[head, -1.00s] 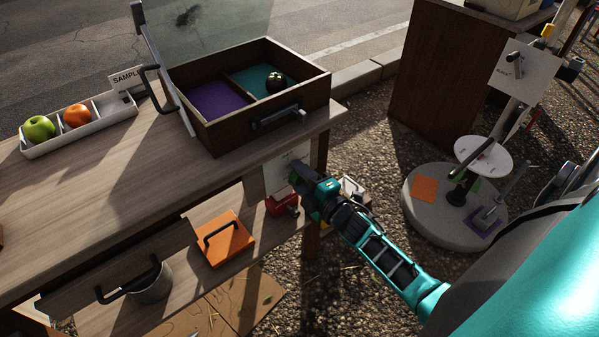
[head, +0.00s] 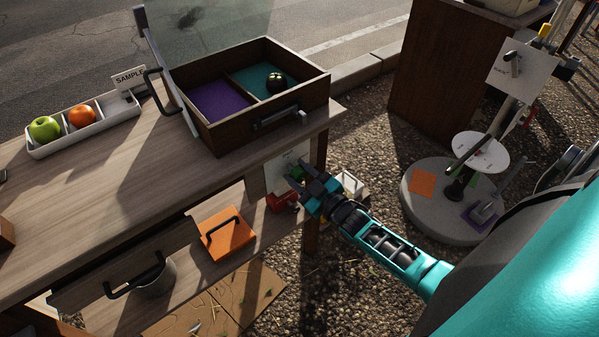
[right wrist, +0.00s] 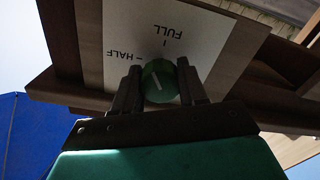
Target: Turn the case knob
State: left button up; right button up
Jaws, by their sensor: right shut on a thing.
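The case knob (right wrist: 158,81) is green and round, with a white line on its face. It sits on a white panel (right wrist: 190,38) marked FULL and HALF, which reads upside down in the right wrist view. The knob's line leans slightly left of vertical there. My right gripper (right wrist: 160,88) is shut on the knob, one finger on each side. In the head view my right gripper (head: 302,174) is at the panel (head: 284,166) under the table's right end, and the green knob (head: 297,173) is partly hidden by it. My left gripper is not in view.
A sample tray (head: 94,132) holds a green apple and an orange fruit. An orange block with a handle (head: 230,240) and a red object (head: 281,202) are below.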

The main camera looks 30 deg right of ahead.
jog(key=m, duration=0.2)
jog(key=shift+m, duration=0.4)
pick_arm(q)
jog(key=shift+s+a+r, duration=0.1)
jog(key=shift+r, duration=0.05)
pick_arm(e)
jog(key=shift+m, duration=1.8)
jog(key=o, duration=1)
jog(key=shift+o, duration=0.2)
pick_arm(q)
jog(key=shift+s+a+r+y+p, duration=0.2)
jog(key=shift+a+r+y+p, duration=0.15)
jog(key=shift+p, duration=0.6)
pick_arm(e)
jog(key=s+d, duration=0.1)
jog(key=s, duration=1.2)
jog(key=shift+d, duration=0.15)
